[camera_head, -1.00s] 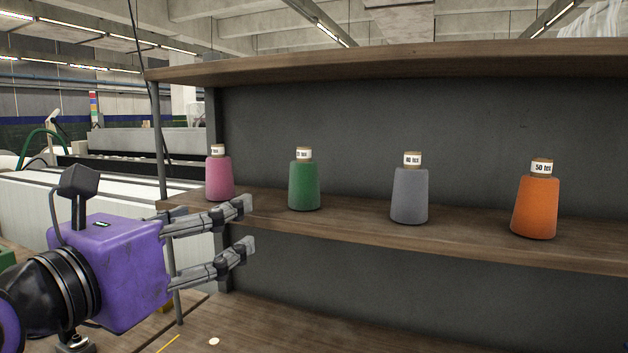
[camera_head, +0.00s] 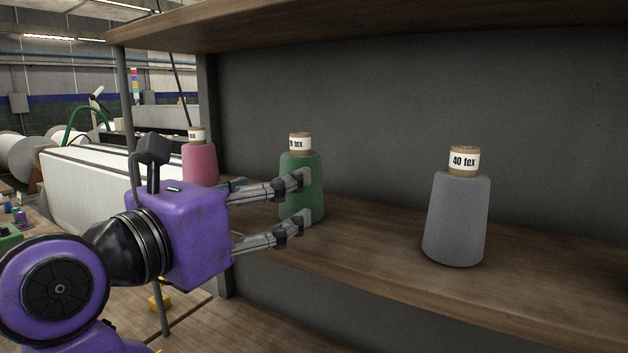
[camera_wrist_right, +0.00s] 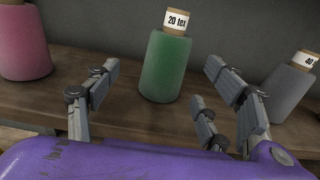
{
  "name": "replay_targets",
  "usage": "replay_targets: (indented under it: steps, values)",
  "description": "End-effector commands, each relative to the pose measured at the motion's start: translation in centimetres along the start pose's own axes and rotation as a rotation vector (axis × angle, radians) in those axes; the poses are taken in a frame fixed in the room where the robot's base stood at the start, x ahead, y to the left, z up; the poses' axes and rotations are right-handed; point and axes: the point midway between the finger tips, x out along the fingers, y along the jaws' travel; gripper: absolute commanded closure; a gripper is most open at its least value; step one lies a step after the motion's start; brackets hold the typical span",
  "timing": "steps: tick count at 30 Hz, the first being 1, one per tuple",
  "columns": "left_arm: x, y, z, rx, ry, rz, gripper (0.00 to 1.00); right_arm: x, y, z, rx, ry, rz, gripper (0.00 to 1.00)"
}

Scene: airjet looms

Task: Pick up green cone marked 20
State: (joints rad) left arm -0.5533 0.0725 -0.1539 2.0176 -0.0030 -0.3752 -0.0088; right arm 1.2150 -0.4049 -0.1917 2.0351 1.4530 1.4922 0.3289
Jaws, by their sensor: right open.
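The green cone (camera_head: 303,165) stands upright on the wooden shelf, with a tan top and a white label. The label reads "20 tex" in the right wrist view, where the green cone (camera_wrist_right: 166,68) stands just beyond the fingertips, between the left and right fingers. My right gripper (camera_head: 304,200) is open and empty; in the head view its fingertips overlap the cone's front. In the right wrist view the gripper (camera_wrist_right: 160,84) shows its spread fingers, apart from the cone. My left gripper is not in view.
A pink cone (camera_head: 200,163) stands left of the green one, and a grey cone (camera_head: 457,220) labelled "40 tex" stands to the right. The wooden shelf (camera_head: 370,245) is clear between green and grey. A dark back panel (camera_head: 400,100) stands behind, and an upper board (camera_head: 300,22) overhangs.

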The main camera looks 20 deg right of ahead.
Motion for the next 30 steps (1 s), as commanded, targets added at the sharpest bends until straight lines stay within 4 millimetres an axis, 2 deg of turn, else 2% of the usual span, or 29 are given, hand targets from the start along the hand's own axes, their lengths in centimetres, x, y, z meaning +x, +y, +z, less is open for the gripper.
replay_targets:
  steps: [8, 14, 18, 26, 30]
  values:
    - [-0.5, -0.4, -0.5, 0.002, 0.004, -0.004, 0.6, 2.9, -0.3, 0.1, 0.0, -0.003, -0.003, 0.26]
    - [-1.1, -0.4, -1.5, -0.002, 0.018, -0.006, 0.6, 5.8, -1.1, -0.5, 0.001, -0.004, -0.006, 0.26]
    - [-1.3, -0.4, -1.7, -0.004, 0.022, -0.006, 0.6, 7.3, -0.9, -0.6, 0.0, -0.003, -0.002, 0.26]
    - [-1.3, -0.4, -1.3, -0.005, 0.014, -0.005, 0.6, 7.7, -0.9, -0.8, 0.0, 0.0, -0.001, 0.26]
    - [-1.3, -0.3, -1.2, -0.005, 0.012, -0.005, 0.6, 7.7, -0.9, -0.8, 0.0, 0.0, -0.001, 0.42]
